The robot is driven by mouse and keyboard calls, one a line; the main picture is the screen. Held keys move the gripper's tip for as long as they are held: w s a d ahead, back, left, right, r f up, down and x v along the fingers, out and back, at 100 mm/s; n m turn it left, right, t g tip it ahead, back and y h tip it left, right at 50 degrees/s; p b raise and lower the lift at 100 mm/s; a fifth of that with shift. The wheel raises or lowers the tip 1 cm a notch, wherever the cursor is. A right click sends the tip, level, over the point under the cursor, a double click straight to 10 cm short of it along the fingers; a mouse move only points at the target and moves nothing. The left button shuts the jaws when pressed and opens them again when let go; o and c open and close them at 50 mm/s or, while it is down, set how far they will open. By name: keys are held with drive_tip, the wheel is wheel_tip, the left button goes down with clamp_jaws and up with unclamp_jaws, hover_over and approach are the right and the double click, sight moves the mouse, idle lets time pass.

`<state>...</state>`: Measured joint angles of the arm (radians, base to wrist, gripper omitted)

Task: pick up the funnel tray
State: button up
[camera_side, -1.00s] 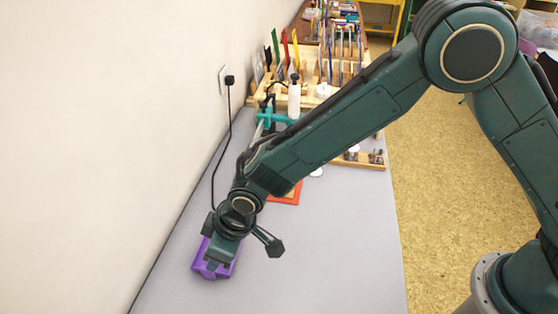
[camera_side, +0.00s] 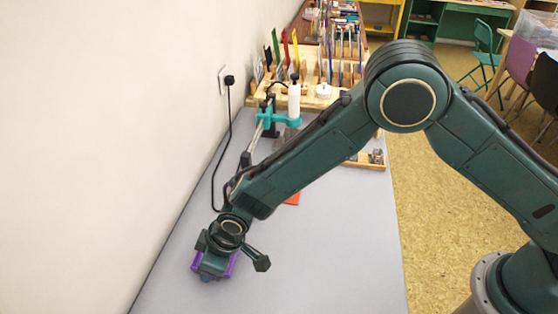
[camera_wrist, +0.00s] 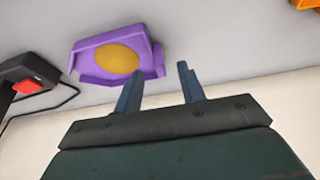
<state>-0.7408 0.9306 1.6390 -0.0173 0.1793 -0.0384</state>
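The funnel tray looks like a purple angular tray with a raised rim and a yellow-orange oval in its middle. In the wrist view the purple tray (camera_wrist: 87,50) lies on the grey table, up and left of my fingers. In the side view the tray (camera_side: 232,264) is mostly hidden under my gripper (camera_side: 212,273), near the wall. In the wrist view my gripper (camera_wrist: 158,83) is open, its two blue-grey fingers apart with nothing between them. The left fingertip overlaps the tray's lower right edge in the picture; I cannot tell if it touches.
A black device with a red button (camera_wrist: 28,87) and a cable lie at left in the wrist view. An orange thing (camera_side: 293,199) lies partly behind my arm. A teal clamp (camera_side: 280,119) and a wooden rack (camera_side: 345,75) stand farther back. The table's right half is clear.

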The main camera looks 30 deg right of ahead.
sight(194, 266)
drive_tip(key=shift+x, duration=1.95)
drive_tip(key=c, duration=0.9)
